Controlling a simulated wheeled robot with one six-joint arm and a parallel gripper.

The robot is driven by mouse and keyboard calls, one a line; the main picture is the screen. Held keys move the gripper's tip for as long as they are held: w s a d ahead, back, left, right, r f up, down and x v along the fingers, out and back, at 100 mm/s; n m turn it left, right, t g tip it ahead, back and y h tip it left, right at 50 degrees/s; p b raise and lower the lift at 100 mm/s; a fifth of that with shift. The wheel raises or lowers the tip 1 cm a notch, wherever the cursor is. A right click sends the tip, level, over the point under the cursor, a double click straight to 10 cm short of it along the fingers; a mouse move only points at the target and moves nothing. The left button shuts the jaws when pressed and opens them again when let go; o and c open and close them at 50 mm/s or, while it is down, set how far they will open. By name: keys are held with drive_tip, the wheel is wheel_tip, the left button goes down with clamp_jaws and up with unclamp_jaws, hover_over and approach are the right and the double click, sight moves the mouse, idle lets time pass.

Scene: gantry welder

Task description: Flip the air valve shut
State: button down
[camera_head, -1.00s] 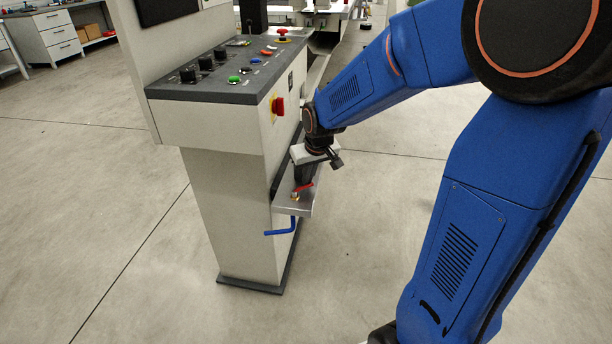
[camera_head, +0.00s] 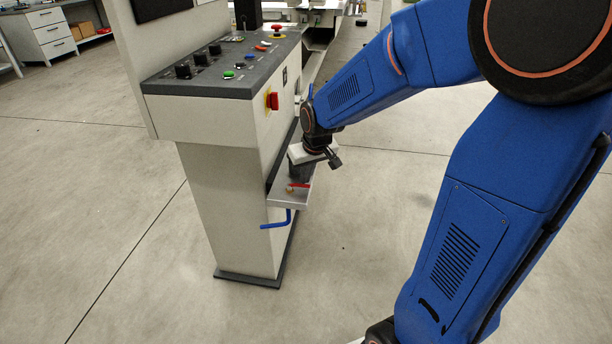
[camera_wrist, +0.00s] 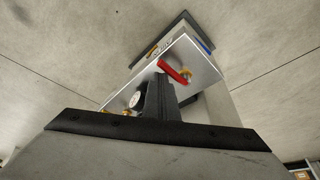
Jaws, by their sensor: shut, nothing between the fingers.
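The air valve's red lever (camera_head: 298,186) sits on a brass fitting on a small metal shelf (camera_head: 288,200) at the side of the control console. In the wrist view the red lever (camera_wrist: 172,70) lies just beyond my fingertips, with a brass-coloured part at its right end. My gripper (camera_wrist: 160,80) is shut with nothing in it, its dark fingers close beside the lever. I cannot tell whether they touch it. In the head view my gripper (camera_head: 300,172) is seen low over the shelf, its tips partly hidden.
The console (camera_head: 225,200) stands left of my arm, with a red rotary switch (camera_head: 273,101) on its side. A blue bent pipe (camera_head: 278,222) hangs below the shelf. A round gauge (camera_wrist: 135,99) shows left of my fingers. The floor to the right is clear.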

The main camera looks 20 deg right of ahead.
drive_tip(key=shift+s+f, duration=0.2)
drive_tip(key=shift+s, duration=0.15)
idle(0.3)
drive_tip(key=w, duration=0.1)
drive_tip(key=w+d+r, duration=0.1)
drive_tip(key=w+d, duration=0.1)
drive_tip(key=shift+w+r, duration=0.15)
drive_tip(key=shift+w, duration=0.25)
drive_tip(key=a+v, duration=0.2)
drive_tip(key=v, duration=0.7)
drive_tip(key=shift+r, duration=0.4)
drive_tip(key=shift+w, duration=0.1)
